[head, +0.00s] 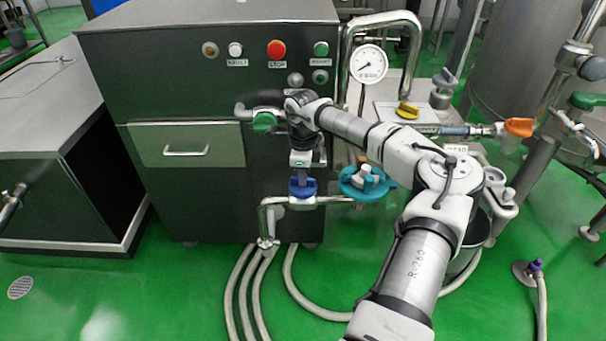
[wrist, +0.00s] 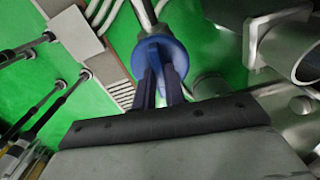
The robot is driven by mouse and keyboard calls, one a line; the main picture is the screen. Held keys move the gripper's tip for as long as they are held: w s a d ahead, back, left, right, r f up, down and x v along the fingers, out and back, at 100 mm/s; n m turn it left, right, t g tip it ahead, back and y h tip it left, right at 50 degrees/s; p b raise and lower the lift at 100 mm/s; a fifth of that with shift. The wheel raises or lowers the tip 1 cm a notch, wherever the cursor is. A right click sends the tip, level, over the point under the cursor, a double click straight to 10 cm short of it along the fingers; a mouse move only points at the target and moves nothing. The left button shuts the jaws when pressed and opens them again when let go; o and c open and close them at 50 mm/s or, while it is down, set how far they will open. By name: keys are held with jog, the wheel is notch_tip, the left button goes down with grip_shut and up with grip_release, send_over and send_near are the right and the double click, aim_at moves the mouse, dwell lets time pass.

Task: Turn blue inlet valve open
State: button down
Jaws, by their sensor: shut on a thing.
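The blue inlet valve (head: 302,187) sits on a metal pipe low at the front of the dark machine cabinet. Its round blue body (wrist: 160,52) also shows in the wrist view, top centre. My gripper (head: 303,176) points down from above onto the valve. In the wrist view my gripper's two dark fingers (wrist: 162,88) are shut on the blue valve's handle. The fingers hide most of the handle, so its exact angle is hard to tell.
A teal valve (head: 366,182) stands just right of the blue one. A green-handled valve (head: 264,121) is above left, and a pressure gauge (head: 368,64) above right. Pale hoses (head: 247,285) run down to the green floor. A grey drawer (head: 187,145) is at left.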

jog(key=shift+r+n, duration=0.1)
jog(key=shift+n, duration=0.6)
jog(key=shift+a, duration=0.1)
jog(key=c, duration=1.5)
grip_release()
jog(key=shift+o, duration=0.2)
notch_tip(320, 180, up, 14)
